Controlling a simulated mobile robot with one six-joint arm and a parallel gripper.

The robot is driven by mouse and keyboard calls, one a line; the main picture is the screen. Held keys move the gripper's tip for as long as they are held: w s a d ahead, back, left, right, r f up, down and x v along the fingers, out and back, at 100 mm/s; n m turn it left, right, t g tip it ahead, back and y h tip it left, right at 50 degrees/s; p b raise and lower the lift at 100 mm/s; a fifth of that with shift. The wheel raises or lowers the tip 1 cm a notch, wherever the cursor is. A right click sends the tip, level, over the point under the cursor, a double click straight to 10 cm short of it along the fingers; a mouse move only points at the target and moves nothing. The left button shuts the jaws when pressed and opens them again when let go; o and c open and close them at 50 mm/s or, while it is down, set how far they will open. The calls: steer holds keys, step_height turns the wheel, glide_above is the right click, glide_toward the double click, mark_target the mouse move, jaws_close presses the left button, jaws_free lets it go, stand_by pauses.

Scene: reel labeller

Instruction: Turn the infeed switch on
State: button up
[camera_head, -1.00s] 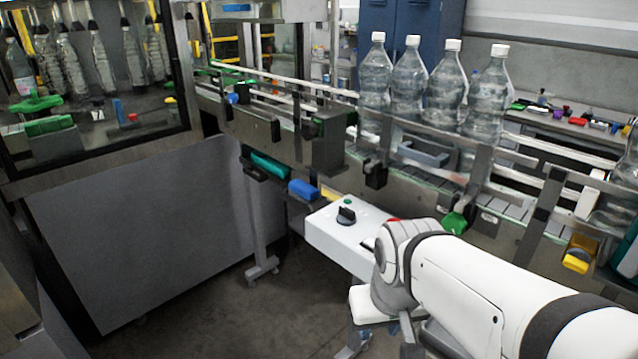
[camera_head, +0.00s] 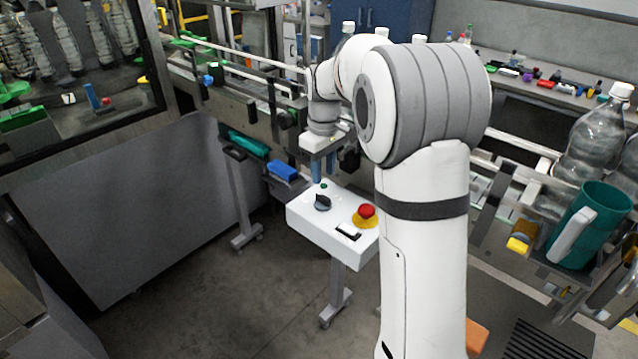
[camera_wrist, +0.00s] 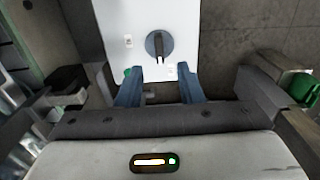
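A white control box (camera_head: 305,232) stands on a post in front of the conveyor. On its top is a black rotary switch (camera_head: 322,202), with a small green light behind it. In the wrist view the switch (camera_wrist: 158,45) is a round dark dial, its raised handle running roughly up and down the picture. My gripper (camera_head: 318,172) hangs above the far edge of the box, pointing down. In the wrist view its two blue fingers (camera_wrist: 160,75) are apart with nothing between them. The dial lies just beyond the fingertips, and I see no contact.
A red emergency button (camera_head: 366,212) on a yellow base and a small black-and-white rocker (camera_head: 348,233) share the box top. The conveyor rail (camera_head: 240,108) runs behind it. A blue block (camera_head: 283,170) is at left. A teal jug (camera_head: 590,225) and a bottle (camera_head: 597,135) stand at right.

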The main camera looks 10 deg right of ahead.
mark_target(323, 196)
step_height(323, 196, down, 8)
steer(key=shift+r+p, duration=0.15)
steer(key=shift+p, duration=0.45)
steer(key=shift+c, duration=0.3)
